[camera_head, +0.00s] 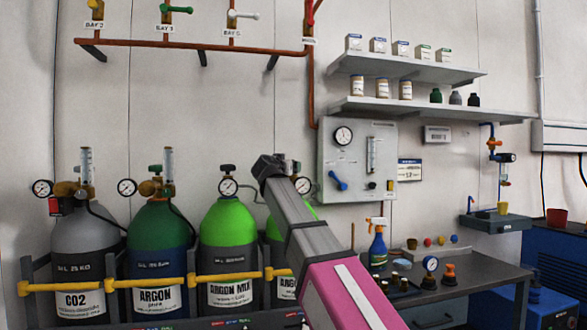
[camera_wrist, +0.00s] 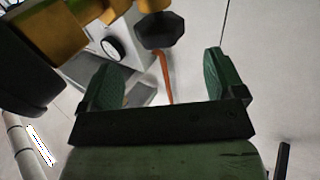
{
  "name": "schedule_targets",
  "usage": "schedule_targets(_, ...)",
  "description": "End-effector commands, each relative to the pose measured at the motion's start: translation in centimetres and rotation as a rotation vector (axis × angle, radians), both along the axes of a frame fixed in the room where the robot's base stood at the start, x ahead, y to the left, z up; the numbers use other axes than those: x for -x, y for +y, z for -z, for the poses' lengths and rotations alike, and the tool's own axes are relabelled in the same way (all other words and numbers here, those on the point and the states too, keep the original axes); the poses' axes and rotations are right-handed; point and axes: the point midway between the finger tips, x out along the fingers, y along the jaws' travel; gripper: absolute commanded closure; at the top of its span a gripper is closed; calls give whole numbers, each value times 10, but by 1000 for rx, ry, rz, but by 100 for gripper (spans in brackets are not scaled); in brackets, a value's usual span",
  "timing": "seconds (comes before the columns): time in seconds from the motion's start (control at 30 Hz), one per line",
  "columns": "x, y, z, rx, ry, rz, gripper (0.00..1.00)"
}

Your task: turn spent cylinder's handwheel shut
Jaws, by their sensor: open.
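Gas cylinders stand in a row in the head view: a grey CO2 one (camera_head: 80,245), a dark green and blue argon one (camera_head: 157,235), a bright green argon mix one (camera_head: 228,225), and another green argon one (camera_head: 282,258) partly hidden behind my arm. The frames do not clearly mark which is spent. My gripper (camera_head: 268,168) is at valve height by the two right-hand cylinders. In the wrist view a dark faceted handwheel (camera_wrist: 160,30) on a brass valve (camera_wrist: 58,32) lies just beyond my open, empty gripper (camera_wrist: 160,62), apart from both green fingers.
A yellow retaining rail (camera_head: 180,281) runs across the cylinders. Pressure gauges (camera_head: 228,187) and hoses crowd the valves. A grey wall panel (camera_head: 357,160) stands behind my gripper. A workbench (camera_head: 470,268) with a spray bottle (camera_head: 377,243) is at the right.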

Motion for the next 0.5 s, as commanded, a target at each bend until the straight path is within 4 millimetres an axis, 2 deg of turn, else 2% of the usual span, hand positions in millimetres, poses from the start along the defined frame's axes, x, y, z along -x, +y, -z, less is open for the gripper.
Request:
schedule_targets(0.03,-10,-2,-1,0,1,2,12)
schedule_targets(0.3,-57,-16,-1,0,1,2,12)
schedule_targets(0.5,-77,-23,0,0,0,1,12)
